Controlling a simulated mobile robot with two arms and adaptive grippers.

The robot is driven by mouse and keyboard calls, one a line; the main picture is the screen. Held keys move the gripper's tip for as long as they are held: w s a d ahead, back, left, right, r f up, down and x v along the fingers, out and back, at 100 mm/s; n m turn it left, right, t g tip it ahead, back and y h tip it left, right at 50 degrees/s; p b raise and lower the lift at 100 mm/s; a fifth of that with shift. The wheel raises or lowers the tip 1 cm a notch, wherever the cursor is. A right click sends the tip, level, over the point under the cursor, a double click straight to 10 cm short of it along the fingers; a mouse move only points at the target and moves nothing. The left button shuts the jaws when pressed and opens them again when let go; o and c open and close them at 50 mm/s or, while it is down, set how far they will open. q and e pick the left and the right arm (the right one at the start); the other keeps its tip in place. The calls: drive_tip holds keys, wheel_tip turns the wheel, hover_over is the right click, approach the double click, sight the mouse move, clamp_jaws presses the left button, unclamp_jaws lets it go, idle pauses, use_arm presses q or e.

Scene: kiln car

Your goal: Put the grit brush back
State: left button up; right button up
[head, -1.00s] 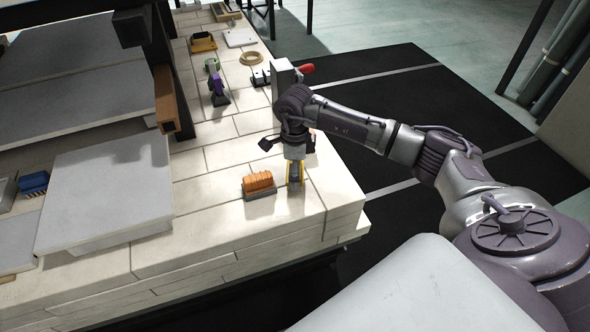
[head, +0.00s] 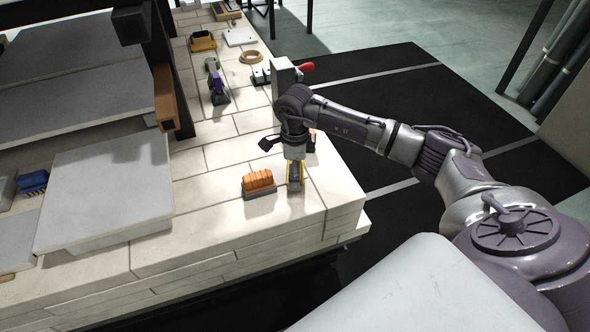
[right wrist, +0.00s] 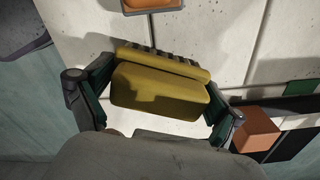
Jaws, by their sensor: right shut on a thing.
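My right gripper (head: 295,184) is low over the front right corner of the pale brick deck (head: 228,240). In the right wrist view its two dark green fingers (right wrist: 157,108) are shut on the sides of an olive-yellow block with a row of dark bristle-like teeth, seemingly the grit brush (right wrist: 160,92). In the head view the gripper mostly hides it. I cannot tell whether it touches the deck. An orange ribbed block on a grey base (head: 259,183) sits just left of the gripper. My left gripper is out of view.
Grey slabs (head: 105,190) and a blue brush-like item (head: 33,182) lie at the left. A purple and green tool (head: 217,85), a tan ring (head: 251,57) and a yellow-brown holder (head: 203,42) stand farther back. The deck's front and right edges are close to the gripper.

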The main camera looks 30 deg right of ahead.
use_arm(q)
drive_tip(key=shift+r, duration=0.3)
use_arm(e)
drive_tip(key=shift+f, duration=0.1)
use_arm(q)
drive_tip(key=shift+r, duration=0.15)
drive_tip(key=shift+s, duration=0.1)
use_arm(e)
drive_tip(key=shift+f, duration=0.1)
drive_tip(key=o, duration=0.7)
idle(0.3)
drive_tip(key=shift+r, duration=0.2)
